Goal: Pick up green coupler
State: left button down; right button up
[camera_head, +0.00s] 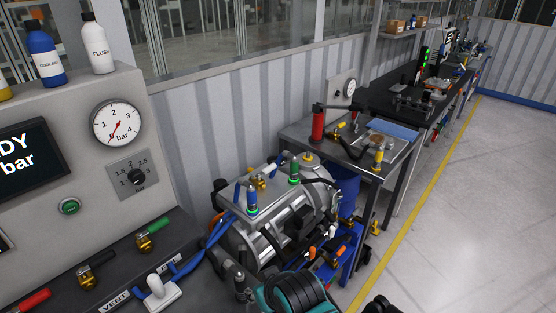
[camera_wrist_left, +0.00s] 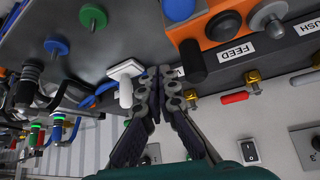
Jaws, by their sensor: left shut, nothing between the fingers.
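A green coupler (camera_head: 294,172) stands upright on top of the silver drive unit (camera_head: 270,240) in the head view. A blue-topped fitting with a green ring (camera_head: 252,200) stands to its left and nearer. In the left wrist view, small upright fittings with green rings (camera_wrist_left: 35,130) show at the far left; I cannot tell which is the coupler. My left gripper (camera_wrist_left: 157,72) is shut and empty, beside a white T-shaped handle (camera_wrist_left: 125,72). It is apart from the green coupler. My right gripper is not clearly visible.
A grey control panel with a gauge (camera_head: 117,124) and valve levers stands at the left. Blue hoses (camera_head: 205,245) run from it towards the drive unit. A workbench (camera_head: 375,150) with a red pump (camera_head: 318,124) stands behind.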

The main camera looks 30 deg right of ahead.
aim_at(294, 163)
jog(key=l+u, duration=0.3)
jog(key=l, duration=1.35)
